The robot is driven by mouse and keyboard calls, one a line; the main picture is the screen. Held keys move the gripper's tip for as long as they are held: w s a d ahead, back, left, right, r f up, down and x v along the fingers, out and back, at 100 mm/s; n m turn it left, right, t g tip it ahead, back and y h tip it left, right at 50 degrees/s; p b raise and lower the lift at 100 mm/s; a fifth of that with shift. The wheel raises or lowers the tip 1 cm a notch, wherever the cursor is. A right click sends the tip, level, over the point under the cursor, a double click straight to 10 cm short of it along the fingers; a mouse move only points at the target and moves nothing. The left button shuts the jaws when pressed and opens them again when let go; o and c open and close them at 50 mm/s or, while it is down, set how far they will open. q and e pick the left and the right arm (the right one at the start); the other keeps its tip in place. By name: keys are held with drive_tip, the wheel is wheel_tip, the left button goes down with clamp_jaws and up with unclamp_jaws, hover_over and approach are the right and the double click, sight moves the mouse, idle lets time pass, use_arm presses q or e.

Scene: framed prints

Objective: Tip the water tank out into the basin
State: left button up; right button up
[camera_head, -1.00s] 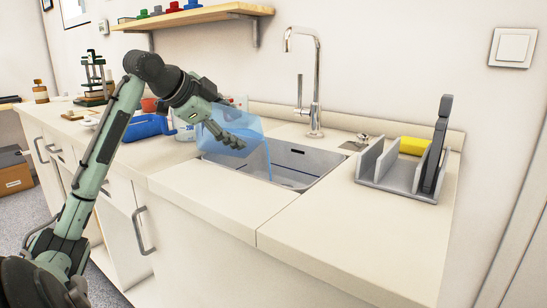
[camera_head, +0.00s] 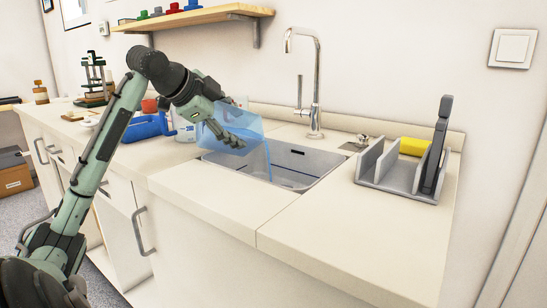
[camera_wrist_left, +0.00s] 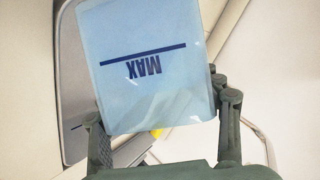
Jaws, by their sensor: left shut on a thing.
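The water tank (camera_head: 246,126) is a clear blue container, tilted over the left end of the grey basin (camera_head: 298,172) in the counter. A blue stream runs from its lower right edge down into the basin. My left gripper (camera_head: 232,141) is shut on the tank. In the left wrist view the tank (camera_wrist_left: 150,85) sits between the fingers of my left gripper (camera_wrist_left: 160,128), with its MAX mark upside down. The tank's far side is hidden. My right gripper is not in view.
A tall chrome tap (camera_head: 316,90) stands behind the basin. A grey rack (camera_head: 385,170) with a yellow sponge (camera_head: 413,146) stands to the right. The front counter (camera_head: 340,230) is clear.

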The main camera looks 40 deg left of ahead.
use_arm(q)
drive_tip(key=shift+d+r+m+y, duration=0.3)
drive_tip(key=shift+r+m+y, duration=0.2)
drive_tip(key=shift+y, duration=0.1)
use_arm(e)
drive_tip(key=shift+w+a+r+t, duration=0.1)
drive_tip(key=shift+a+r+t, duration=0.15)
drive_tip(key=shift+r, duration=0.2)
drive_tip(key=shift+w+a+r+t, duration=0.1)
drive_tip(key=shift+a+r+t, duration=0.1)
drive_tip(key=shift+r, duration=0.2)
use_arm(q)
drive_tip(key=shift+w+d+r+m+y+b, duration=0.1)
drive_tip(key=shift+d+r+m+y+b, duration=0.4)
drive_tip(key=shift+y, duration=0.4)
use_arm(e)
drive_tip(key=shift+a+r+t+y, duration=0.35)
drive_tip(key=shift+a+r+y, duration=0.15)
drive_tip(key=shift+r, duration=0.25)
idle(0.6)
use_arm(q)
drive_tip(key=shift+d, duration=0.2)
